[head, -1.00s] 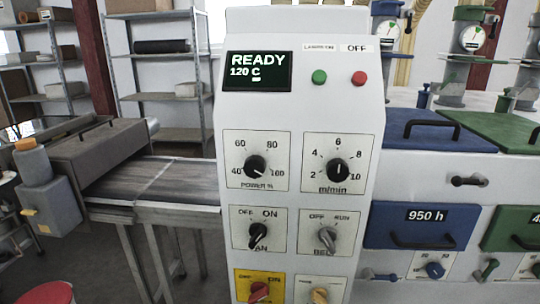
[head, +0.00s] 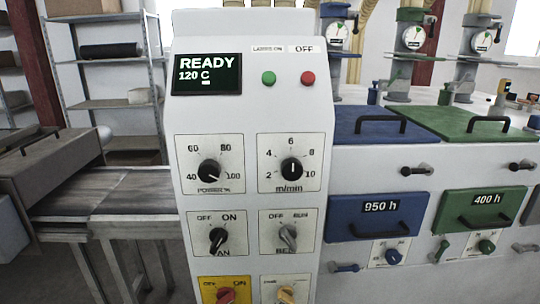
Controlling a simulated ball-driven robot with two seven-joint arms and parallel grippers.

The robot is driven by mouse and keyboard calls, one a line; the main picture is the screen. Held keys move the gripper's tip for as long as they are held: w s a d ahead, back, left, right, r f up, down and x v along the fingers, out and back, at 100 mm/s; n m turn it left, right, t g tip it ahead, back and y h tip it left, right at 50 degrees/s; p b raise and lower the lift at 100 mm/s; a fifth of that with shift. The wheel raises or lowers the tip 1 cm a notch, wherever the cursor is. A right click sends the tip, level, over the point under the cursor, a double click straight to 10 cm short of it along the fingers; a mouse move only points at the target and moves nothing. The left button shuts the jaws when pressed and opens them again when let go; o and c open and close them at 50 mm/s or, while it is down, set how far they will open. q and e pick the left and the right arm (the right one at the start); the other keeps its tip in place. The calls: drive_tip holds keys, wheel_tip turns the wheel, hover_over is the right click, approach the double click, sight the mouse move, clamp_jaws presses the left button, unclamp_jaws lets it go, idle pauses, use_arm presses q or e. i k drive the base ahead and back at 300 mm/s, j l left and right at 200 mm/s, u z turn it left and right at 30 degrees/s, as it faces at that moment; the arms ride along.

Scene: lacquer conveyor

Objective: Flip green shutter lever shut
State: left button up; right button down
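I cannot tell which of the several levers here is labelled as the shutter. Neither of my grippers shows in the head view.
A tall control panel (head: 330,150) reading "READY 120 C" stands in the middle. A conveyor (head: 110,192) is at the left.

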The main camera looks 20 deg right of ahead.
sight(434, 258)
drive_tip(key=z, duration=1.75)
